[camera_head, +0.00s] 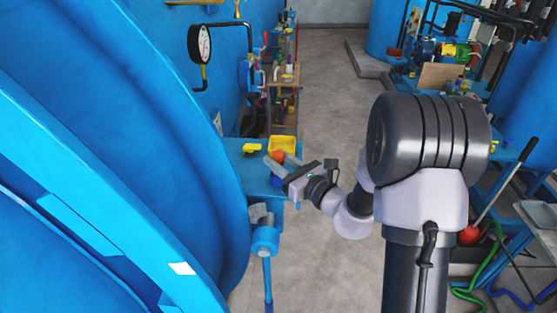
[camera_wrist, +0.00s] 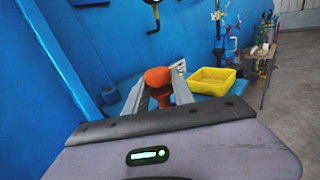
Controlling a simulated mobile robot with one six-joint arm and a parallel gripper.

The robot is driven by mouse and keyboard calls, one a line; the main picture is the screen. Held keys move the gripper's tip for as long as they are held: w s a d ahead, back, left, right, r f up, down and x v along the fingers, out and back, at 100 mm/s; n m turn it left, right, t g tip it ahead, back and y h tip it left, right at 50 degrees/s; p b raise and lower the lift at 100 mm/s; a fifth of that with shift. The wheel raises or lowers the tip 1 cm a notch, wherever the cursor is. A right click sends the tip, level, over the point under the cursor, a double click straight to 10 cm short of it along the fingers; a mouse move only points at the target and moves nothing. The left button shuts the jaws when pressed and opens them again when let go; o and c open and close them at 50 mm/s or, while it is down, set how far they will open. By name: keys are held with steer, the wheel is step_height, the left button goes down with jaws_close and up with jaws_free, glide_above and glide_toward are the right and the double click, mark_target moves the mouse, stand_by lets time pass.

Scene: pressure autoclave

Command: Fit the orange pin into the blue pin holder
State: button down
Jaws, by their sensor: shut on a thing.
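The orange pin (camera_head: 277,155) has a rounded orange-red head. In the wrist view the pin (camera_wrist: 158,77) sits between the two grey fingers of my gripper (camera_wrist: 159,86), which is shut on it, head up. In the head view my gripper (camera_head: 279,162) is over the blue bench beside the large blue vessel. The pin's lower end is hidden or too small to make out.
A yellow tray (camera_head: 283,146), also in the wrist view (camera_wrist: 211,80), stands just beyond the pin on the blue bench (camera_head: 248,163). A blue clamp with a rod (camera_head: 265,240) is nearer. The curved blue vessel door (camera_head: 150,150) bounds the left. Grey floor lies to the right.

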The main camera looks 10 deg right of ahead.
steer(key=shift+f+b, duration=0.85)
steer(key=shift+f, duration=0.15)
steer(key=c, duration=1)
jaws_free()
steer(key=v, duration=1.7)
steer(key=shift+s, duration=0.2)
